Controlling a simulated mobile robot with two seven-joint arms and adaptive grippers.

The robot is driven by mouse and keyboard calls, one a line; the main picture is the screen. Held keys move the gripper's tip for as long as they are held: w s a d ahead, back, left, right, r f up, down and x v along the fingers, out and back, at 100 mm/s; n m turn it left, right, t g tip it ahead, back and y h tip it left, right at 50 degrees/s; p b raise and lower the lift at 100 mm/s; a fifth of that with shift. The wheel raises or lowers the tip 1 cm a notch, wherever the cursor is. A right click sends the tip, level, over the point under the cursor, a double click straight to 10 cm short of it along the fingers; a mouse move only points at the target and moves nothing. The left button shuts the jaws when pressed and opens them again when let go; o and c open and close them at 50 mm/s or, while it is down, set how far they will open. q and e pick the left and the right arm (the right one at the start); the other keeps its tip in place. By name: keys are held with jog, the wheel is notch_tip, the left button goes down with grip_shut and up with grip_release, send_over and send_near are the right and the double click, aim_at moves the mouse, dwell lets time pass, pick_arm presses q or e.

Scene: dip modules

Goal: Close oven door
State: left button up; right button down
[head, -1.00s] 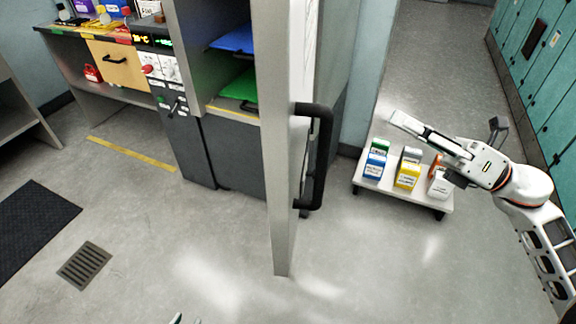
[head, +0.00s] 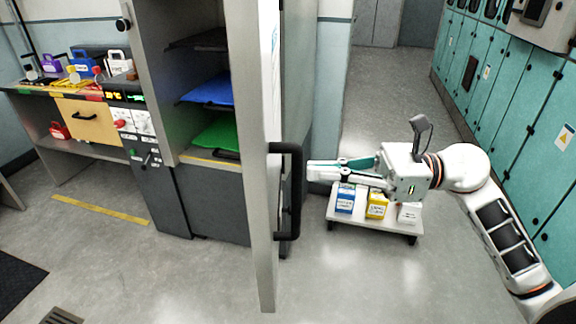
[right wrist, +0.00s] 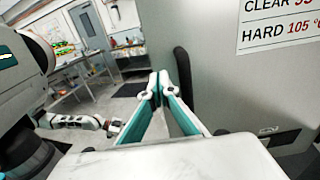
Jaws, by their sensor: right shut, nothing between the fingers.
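The oven (head: 160,70) stands open at the left of the head view, with shelves inside. Its tall grey door (head: 250,120) stands wide open, nearly edge-on. A black bar handle (head: 293,195) is on the door's right side. My right gripper (head: 312,171) is shut and empty, its fingertips just right of the handle; I cannot tell whether they touch it. In the right wrist view the closed fingers (right wrist: 158,82) point along the door's outer face (right wrist: 225,95), beside the black handle (right wrist: 183,75). A white arm's end, apparently my left gripper (right wrist: 113,128), shows small there; its jaws are unclear.
A low white cart (head: 385,222) with several small boxes stands below my right gripper. Blue (head: 210,88) and green (head: 218,135) trays lie on the oven shelves. Teal lockers (head: 500,100) line the right side.

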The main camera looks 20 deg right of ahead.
aim_at(268, 170)
jog(key=p+x, duration=0.1)
jog(key=x, duration=0.3)
jog(key=shift+w+a+r, duration=0.1)
jog(key=shift+a+r, duration=0.1)
jog(key=shift+x, duration=0.8)
jog(key=shift+f, duration=0.2)
jog(key=shift+w+a, duration=0.1)
